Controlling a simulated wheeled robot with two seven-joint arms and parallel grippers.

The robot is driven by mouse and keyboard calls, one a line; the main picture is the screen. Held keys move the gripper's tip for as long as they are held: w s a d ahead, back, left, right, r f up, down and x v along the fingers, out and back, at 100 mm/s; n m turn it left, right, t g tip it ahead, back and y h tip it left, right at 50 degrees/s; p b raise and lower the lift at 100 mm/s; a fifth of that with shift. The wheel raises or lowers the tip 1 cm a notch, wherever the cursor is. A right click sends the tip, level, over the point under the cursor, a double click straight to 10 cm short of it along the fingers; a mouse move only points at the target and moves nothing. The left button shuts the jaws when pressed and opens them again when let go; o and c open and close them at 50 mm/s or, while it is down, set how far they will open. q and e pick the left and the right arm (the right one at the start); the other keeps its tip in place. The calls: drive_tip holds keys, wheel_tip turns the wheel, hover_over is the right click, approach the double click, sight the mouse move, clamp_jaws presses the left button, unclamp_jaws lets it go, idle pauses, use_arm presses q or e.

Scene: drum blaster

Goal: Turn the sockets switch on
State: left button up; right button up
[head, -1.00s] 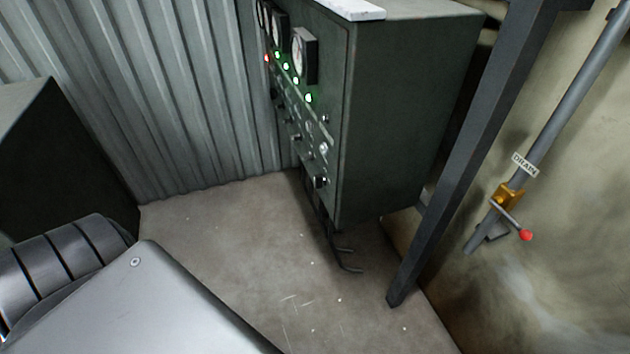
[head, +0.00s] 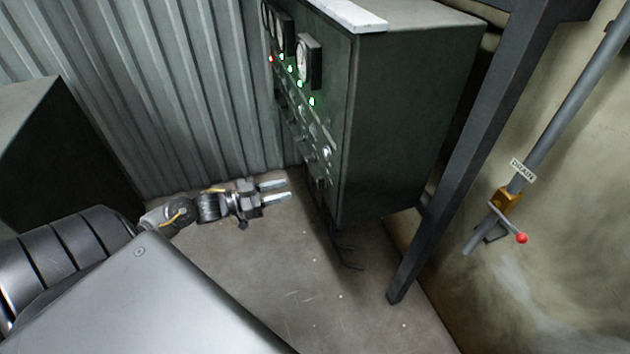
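A dark green control cabinet (head: 405,120) stands at the upper middle. Its panel (head: 317,138) faces left and shows at a steep angle, with gauges, a red light, several green lights and a row of small knobs or switches. I cannot tell which of these is the sockets switch; the labels are too small to read. My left gripper (head: 276,191) is open and empty, its two fingers pointing right toward the lower part of the panel. It appears apart from the panel. My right gripper is not in view.
A dark slanted post (head: 455,155) stands right of the cabinet. Behind it a pipe with a yellow valve (head: 507,203) and red-tipped lever runs along the wall. A corrugated metal wall (head: 165,90) is behind, and a dark box (head: 60,150) stands at the left. Floor between is clear.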

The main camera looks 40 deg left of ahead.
sight(322, 183)
use_arm(q)
drive_tip(key=p+x, duration=0.2)
drive_tip(key=x, duration=0.8)
drive_tip(key=shift+w, duration=0.4)
drive_tip(key=shift+d+f, duration=0.15)
drive_tip(key=shift+c, duration=0.4)
